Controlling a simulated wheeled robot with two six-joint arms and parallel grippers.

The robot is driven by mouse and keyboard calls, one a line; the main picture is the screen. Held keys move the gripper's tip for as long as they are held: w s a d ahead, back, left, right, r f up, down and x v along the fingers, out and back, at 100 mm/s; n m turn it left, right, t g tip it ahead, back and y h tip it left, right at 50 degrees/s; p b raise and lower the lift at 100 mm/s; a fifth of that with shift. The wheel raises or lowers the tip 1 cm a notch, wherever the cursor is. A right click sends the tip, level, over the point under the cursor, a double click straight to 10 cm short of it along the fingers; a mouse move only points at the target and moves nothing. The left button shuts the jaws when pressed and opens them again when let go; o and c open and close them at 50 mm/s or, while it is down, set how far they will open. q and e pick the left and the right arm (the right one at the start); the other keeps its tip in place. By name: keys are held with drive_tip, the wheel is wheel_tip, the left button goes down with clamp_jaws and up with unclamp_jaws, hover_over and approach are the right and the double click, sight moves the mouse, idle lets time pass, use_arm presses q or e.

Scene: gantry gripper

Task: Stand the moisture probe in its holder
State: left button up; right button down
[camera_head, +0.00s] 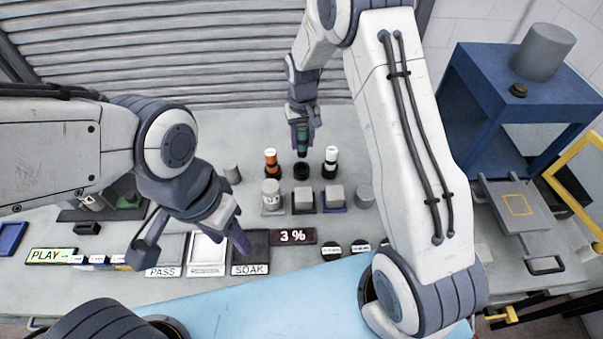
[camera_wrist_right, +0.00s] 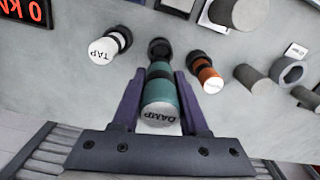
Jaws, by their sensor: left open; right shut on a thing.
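The moisture probe (camera_wrist_right: 160,98) is a teal cylinder with a white end marked DAMP. My right gripper (camera_head: 302,138) is shut on it, with a purple finger on each side in the right wrist view (camera_wrist_right: 157,82). The probe also shows in the head view (camera_head: 302,146), roughly upright, just above a black round holder (camera_head: 302,171). In the right wrist view the probe's far end lines up closely with this holder (camera_wrist_right: 159,47); I cannot tell whether it has entered. My left gripper (camera_head: 236,238) is open and empty, over the tray labelled SOAK.
An orange-black probe (camera_head: 270,158) and a white-black probe marked TAP (camera_head: 331,156) stand either side of the holder. Several grey blocks and cylinders stand in front. A display reading 3 % (camera_head: 294,236) lies near the SOAK tray (camera_head: 250,268). A blue press frame (camera_head: 520,100) stands right.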

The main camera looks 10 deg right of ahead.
drive_tip(key=shift+w+a+f, duration=0.1)
drive_tip(key=shift+w, duration=0.15)
wheel_tip(320, 180, down, 9)
drive_tip(key=p, duration=0.2)
drive_tip(key=shift+p, duration=0.4)
drive_tip(key=shift+f, duration=0.25)
drive_tip(key=shift+f, duration=0.2)
drive_tip(key=shift+c, duration=2.2)
unclamp_jaws()
drive_tip(key=shift+r, duration=0.1)
